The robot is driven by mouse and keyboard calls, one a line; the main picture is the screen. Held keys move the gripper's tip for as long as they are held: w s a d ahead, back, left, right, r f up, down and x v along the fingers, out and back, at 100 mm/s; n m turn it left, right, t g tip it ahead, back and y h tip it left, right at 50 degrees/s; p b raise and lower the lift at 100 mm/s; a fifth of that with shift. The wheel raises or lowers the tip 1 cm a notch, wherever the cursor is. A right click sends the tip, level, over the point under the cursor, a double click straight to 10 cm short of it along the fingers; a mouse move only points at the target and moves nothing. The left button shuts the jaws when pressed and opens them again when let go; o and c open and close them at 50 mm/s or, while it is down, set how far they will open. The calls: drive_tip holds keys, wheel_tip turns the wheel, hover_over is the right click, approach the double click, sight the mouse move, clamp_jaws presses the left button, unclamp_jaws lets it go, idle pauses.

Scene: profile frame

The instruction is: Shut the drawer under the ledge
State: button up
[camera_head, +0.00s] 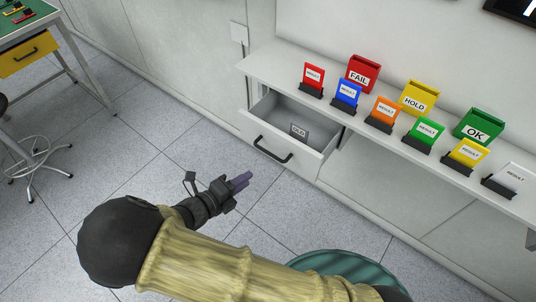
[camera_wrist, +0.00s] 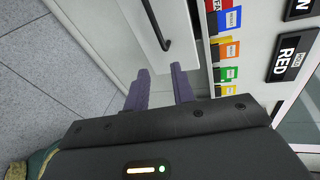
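The drawer (camera_head: 310,159) under the left end of the white ledge (camera_head: 262,67) stands pulled out, its inside visible from above. A grey labelled card (camera_head: 299,131) is inside it. A dark bar handle (camera_head: 272,151) is on its white front; the handle also shows in the wrist view (camera_wrist: 156,25). My gripper (camera_head: 243,180) is in front of the drawer, below and left of the handle in the head view. In the wrist view its purple fingers (camera_wrist: 160,73) are apart with nothing between them, pointing toward the drawer front. I see no contact with it.
Several coloured result cards in black stands (camera_head: 384,113) and FAIL (camera_head: 362,75), HOLD (camera_head: 419,98) and OK (camera_head: 479,128) boxes stand on the ledge. A teal round object (camera_head: 345,266) is at the bottom. A green-topped workbench (camera_head: 35,20) is far left. Tiled floor left of the drawer is clear.

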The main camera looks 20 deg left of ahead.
sight(268, 151)
drive_tip(key=a+n, duration=0.1)
drive_tip(key=s+a+n+t, duration=0.1)
drive_tip(key=a+y, duration=0.1)
drive_tip(key=shift+s+f+n+t, duration=0.2)
drive_tip(key=shift+s+n+t, duration=0.1)
drive_tip(key=shift+n, duration=0.1)
drive_tip(key=shift+d, duration=0.1)
drive_tip(key=x, duration=1.7)
drive_tip(key=shift+w+p, duration=0.3)
drive_tip(key=shift+p, duration=0.1)
clamp_jaws()
